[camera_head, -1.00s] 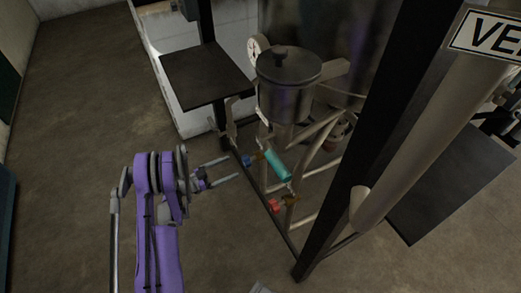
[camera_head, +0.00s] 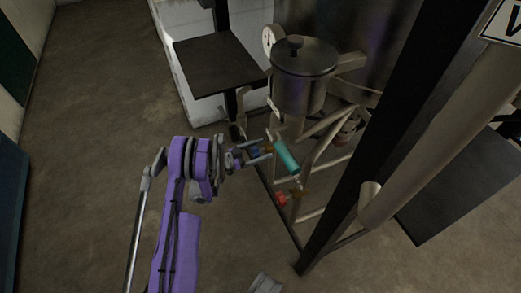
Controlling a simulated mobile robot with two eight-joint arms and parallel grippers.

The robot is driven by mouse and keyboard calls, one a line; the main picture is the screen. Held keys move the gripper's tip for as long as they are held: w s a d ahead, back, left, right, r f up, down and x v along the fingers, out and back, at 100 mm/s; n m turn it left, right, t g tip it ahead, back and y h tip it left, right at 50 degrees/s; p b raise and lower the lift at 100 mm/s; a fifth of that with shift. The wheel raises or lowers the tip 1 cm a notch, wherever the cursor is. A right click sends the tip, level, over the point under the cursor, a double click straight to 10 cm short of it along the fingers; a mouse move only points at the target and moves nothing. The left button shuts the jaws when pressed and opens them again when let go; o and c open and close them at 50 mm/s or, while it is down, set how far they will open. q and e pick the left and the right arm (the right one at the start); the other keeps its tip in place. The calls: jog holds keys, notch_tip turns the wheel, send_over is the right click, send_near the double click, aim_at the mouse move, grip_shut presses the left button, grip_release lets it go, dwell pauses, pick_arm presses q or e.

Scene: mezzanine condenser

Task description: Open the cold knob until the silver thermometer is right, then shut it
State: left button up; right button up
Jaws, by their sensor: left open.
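My left gripper (camera_head: 258,153) is open, and its fingers point right at the small blue knob (camera_head: 256,152), which shows between or just behind them. I cannot tell whether the fingers touch it. A red knob (camera_head: 282,199) sits lower on the same pipework. A teal cylinder (camera_head: 287,156) slants between the two knobs. A white-faced round dial (camera_head: 269,39) is beside the lidded metal pot (camera_head: 304,75); its reading is too small to tell. I cannot make out a silver thermometer for certain.
A dark post (camera_head: 390,130) and a thick pale pipe (camera_head: 450,120) stand at the right. A dark square platform (camera_head: 218,65) is above and left of the knobs. A metal frame (camera_head: 312,212) surrounds the pipework. The floor (camera_head: 85,150) at left is clear.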

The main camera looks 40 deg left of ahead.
pick_arm(q)
jog(key=c, duration=1.4)
jog(key=shift+o, duration=0.2)
jog(key=m+b, duration=0.1)
jog(key=m, duration=0.6)
jog(key=m+b, duration=0.2)
jog(key=m, duration=0.5)
jog(key=m+b, duration=0.1)
jog(key=m, duration=0.6)
jog(key=shift+s+d+f+m+b, duration=0.1)
jog(key=shift+d+f+m+b, duration=0.15)
jog(key=shift+m+b, duration=0.1)
jog(key=shift+a, duration=0.1)
